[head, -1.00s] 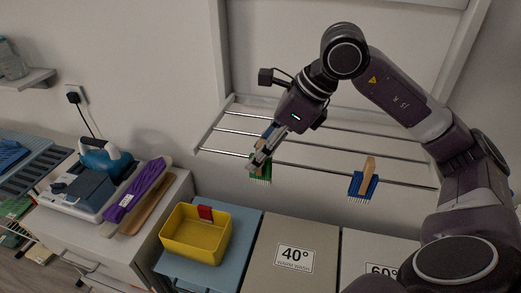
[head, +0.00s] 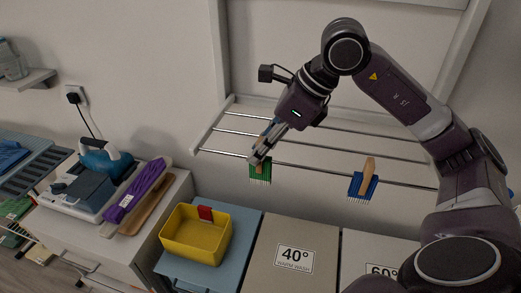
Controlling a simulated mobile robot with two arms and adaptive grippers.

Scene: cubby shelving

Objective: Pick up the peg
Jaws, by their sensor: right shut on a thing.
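My right gripper (head: 257,158) reaches down and left to the drying rack's front rail. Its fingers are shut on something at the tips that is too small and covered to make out. A green-bristled brush (head: 260,174) hangs right under and behind the fingertips, and its upper part is partly hidden by them. I cannot make out a peg for certain. My left gripper is not in view.
A blue brush (head: 362,187) with a wooden handle hangs farther right on the rack (head: 300,144). Below are a blue lid (head: 243,225) and hampers, one marked 40° (head: 294,258). At left, a counter holds an iron (head: 107,160) and a purple bundle (head: 137,189).

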